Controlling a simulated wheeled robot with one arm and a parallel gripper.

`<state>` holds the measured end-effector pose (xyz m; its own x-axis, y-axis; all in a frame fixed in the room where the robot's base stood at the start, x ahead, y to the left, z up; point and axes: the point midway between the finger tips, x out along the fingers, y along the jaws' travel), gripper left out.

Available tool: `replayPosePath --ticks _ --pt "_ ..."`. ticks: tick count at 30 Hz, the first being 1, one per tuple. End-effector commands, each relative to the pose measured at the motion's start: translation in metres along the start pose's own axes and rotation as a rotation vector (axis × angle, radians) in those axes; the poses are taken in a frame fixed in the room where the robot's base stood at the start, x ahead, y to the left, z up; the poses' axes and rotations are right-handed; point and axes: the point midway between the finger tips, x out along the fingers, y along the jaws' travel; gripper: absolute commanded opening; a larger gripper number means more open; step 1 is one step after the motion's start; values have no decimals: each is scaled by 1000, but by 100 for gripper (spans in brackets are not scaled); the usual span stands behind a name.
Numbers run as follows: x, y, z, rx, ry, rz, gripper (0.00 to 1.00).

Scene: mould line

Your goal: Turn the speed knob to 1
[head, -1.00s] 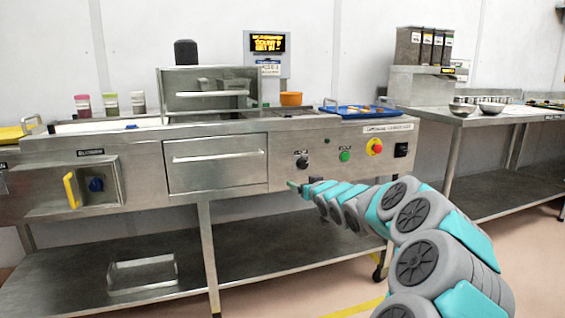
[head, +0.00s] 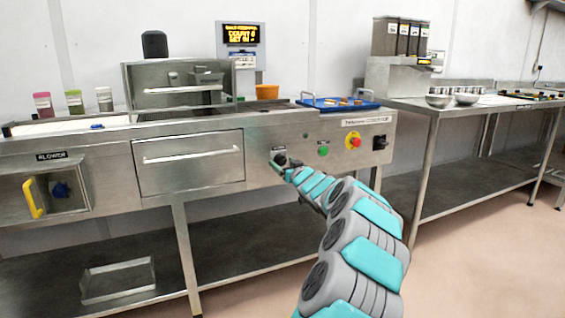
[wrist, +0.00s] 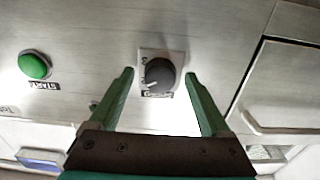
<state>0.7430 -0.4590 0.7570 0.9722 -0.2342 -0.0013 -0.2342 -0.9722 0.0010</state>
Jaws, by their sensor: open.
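The speed knob (wrist: 160,73) is a round dark knob with a white pointer line, on a light plate with number marks on the machine's front panel. In the wrist view the picture is turned over, and the pointer line points to the lower left; I cannot read which number it meets. My gripper (wrist: 158,78) is open, with one green finger on each side of the knob in that view. I cannot tell whether the fingers touch it. In the head view the knob (head: 280,158) shows just above and left of my gripper (head: 284,168), partly hidden by it.
A green START button (wrist: 34,65) is beside the knob, and it also shows in the head view (head: 323,151). A red stop button on yellow (head: 354,142) and a black switch (head: 380,142) lie further right. A drawer (head: 188,165) is left of the knob.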

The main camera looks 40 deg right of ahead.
Motion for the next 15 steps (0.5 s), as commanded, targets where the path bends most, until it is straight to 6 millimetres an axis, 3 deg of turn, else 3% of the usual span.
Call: replayPosePath --ticks 14,15 --pt "9 0 -1 1 1 0 81" --pt "9 0 -1 1 1 0 78"
